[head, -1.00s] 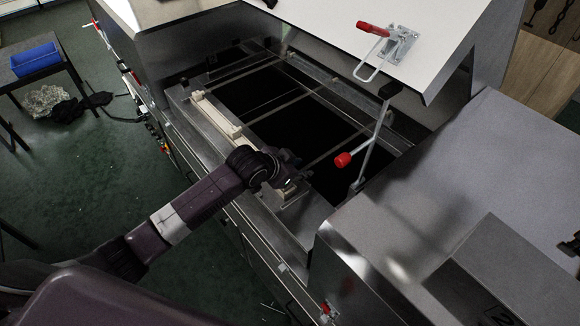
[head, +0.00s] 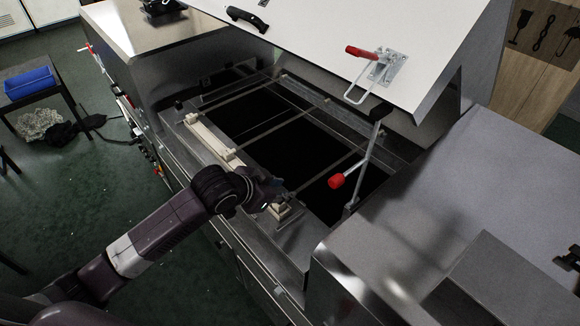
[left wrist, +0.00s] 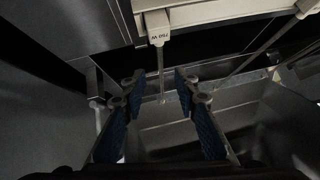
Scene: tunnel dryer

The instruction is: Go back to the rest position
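My left arm comes in from the lower left in the head view, and its gripper (head: 274,190) is over the near edge of the open dryer (head: 295,240), by the end of a cream-coloured heater bar (head: 207,137). In the left wrist view the left gripper (left wrist: 157,84) has its two blue-padded fingers apart, with nothing held between them. A cream end block marked "750 W" (left wrist: 157,26) is just beyond the fingertips, with a thin metal rod below it. My right gripper is not in view.
The dryer's white lid (head: 310,38) is raised, with a red-handled clamp (head: 362,52). A red-knobbed lever (head: 337,181) stands at the opening's right side. A small table with a blue bin (head: 30,82) is at far left. Green floor at left is mostly clear.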

